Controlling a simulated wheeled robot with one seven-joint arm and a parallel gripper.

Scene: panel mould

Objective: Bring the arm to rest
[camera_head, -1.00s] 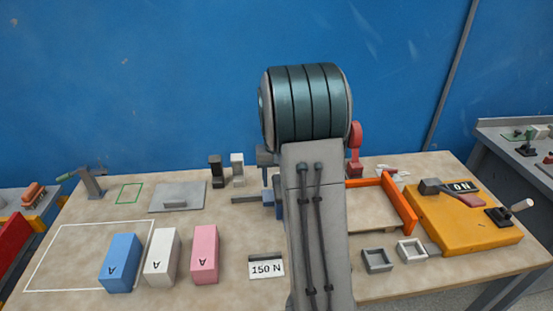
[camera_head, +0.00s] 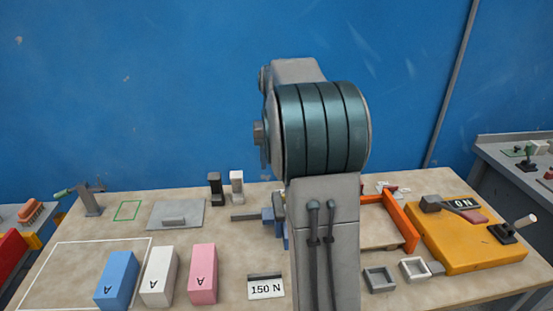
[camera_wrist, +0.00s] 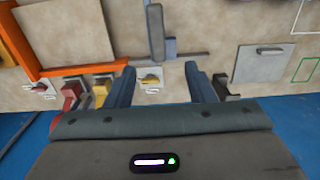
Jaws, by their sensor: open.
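My arm stands upright in the middle of the head view, with its teal ringed joint in front of the blue wall. It hides part of the bench. My gripper shows in the wrist view (camera_wrist: 160,82), with its two blue-grey fingers apart and nothing held between them. The bench top and its fittings lie beyond the fingertips. The gripper itself is hidden behind my arm in the head view.
On the bench, blue (camera_head: 117,281), white (camera_head: 160,276) and pink (camera_head: 203,274) blocks stand front left. A "150 N" sign (camera_head: 266,287) stands front centre. An orange frame (camera_head: 403,222) and a yellow box (camera_head: 470,250) are right. A blue-grey device (camera_head: 272,215) is partly hidden.

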